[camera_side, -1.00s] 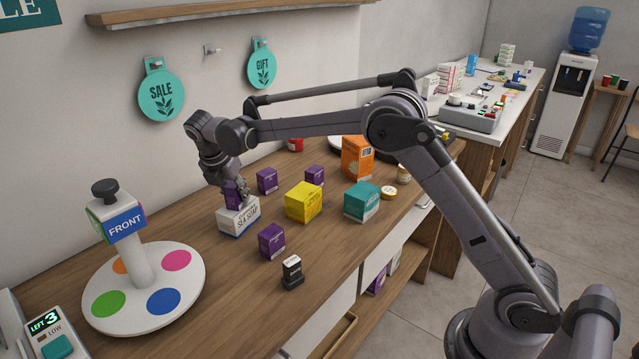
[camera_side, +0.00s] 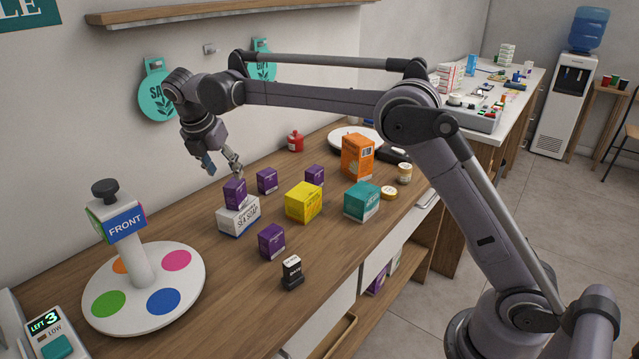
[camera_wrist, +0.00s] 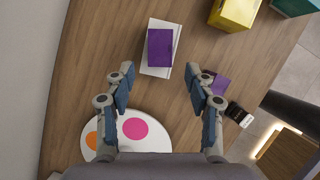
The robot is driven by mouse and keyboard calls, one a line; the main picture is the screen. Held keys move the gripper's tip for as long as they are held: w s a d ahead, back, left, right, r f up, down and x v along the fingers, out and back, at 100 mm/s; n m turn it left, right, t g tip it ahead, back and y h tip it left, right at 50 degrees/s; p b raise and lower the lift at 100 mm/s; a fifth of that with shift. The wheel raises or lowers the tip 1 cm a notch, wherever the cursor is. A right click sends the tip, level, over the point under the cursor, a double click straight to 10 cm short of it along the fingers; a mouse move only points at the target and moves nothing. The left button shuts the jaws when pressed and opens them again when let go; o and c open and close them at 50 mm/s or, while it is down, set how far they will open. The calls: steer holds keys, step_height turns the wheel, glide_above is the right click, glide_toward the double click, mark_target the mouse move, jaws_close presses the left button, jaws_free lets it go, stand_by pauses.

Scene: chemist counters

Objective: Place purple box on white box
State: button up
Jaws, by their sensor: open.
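A purple box (camera_side: 235,193) rests on top of the white box (camera_side: 238,218), which is labelled sea soap and stands on the wooden counter. In the wrist view the purple box (camera_wrist: 160,47) lies within the outline of the white box (camera_wrist: 177,37), with white showing on more than one side. My gripper (camera_side: 221,170) is above the purple box, apart from it, with its fingers spread. In the wrist view my gripper (camera_wrist: 158,84) is open and empty, and both boxes show ahead of its fingertips.
Other purple boxes (camera_side: 267,180), (camera_side: 314,175) and (camera_side: 271,240) stand nearby. A yellow box (camera_side: 303,201), teal box (camera_side: 361,201) and orange box (camera_side: 357,156) are to the right. A round stand with coloured dots (camera_side: 188,300) is at left.

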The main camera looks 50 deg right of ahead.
steer(key=s+d+r+m+t+y, duration=0.1)
steer(key=s+d+r+m, duration=0.15)
steer(key=s+m, duration=0.4)
steer(key=s+d+r+m+t+y, duration=0.1)
steer(key=s+r+m, duration=0.25)
steer(key=s, duration=0.55)
steer(key=s+f+m+t+y, duration=0.1)
steer(key=s+f+m, duration=0.4)
steer(key=s, duration=0.3)
steer(key=s+d+f+m+t+y, duration=0.1)
steer(key=s+f+m+t, duration=0.1)
steer(key=s+f+m, duration=0.3)
steer(key=s+m, duration=0.2)
steer(key=s, duration=0.1)
steer(key=shift+d+m, duration=0.15)
steer(key=shift+m, duration=0.15)
